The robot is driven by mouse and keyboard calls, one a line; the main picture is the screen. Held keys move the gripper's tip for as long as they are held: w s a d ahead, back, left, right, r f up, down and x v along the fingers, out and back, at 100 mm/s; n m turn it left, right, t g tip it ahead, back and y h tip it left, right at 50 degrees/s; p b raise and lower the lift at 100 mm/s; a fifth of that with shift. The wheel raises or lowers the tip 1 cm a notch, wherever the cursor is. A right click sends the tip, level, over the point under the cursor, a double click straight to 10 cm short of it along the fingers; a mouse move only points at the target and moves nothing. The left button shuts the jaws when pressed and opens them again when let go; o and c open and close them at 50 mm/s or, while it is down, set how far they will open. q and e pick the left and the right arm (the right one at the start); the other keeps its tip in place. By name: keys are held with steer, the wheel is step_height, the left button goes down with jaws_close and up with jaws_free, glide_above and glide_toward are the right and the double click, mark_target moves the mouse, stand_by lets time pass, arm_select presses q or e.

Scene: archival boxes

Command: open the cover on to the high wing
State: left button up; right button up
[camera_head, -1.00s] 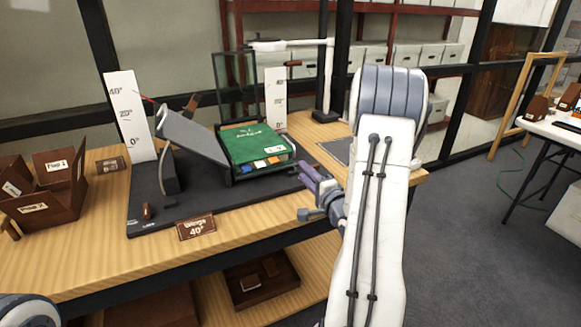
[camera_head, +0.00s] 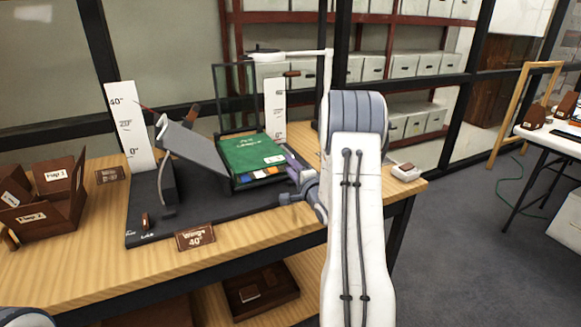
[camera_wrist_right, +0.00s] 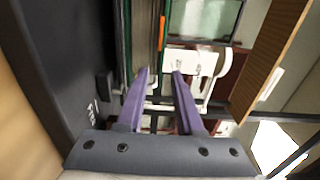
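The green book (camera_head: 253,155) lies shut, its green cover facing up, in the dark cradle on the black base board (camera_head: 215,212). The grey left wing (camera_head: 195,148) is raised and slopes up to the left from the book. My right gripper (camera_head: 293,168) is at the book's right front corner, partly hidden behind my arm. In the wrist view its two purple fingers (camera_wrist_right: 160,73) are apart with nothing between them. The book's edge with an orange tab (camera_wrist_right: 162,32) shows just beyond them. The right side of the cradle is hidden by my arm. My left gripper is out of view.
White angle scales stand behind left (camera_head: 126,122) and right (camera_head: 274,108). A clear upright panel (camera_head: 235,95) stands behind the book. A "Wings 40°" sign (camera_head: 195,236) is at the front. Brown flap boxes (camera_head: 45,205) stand left. A small white item (camera_head: 405,173) sits right.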

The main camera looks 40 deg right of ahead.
jaws_close()
stand_by(1.4)
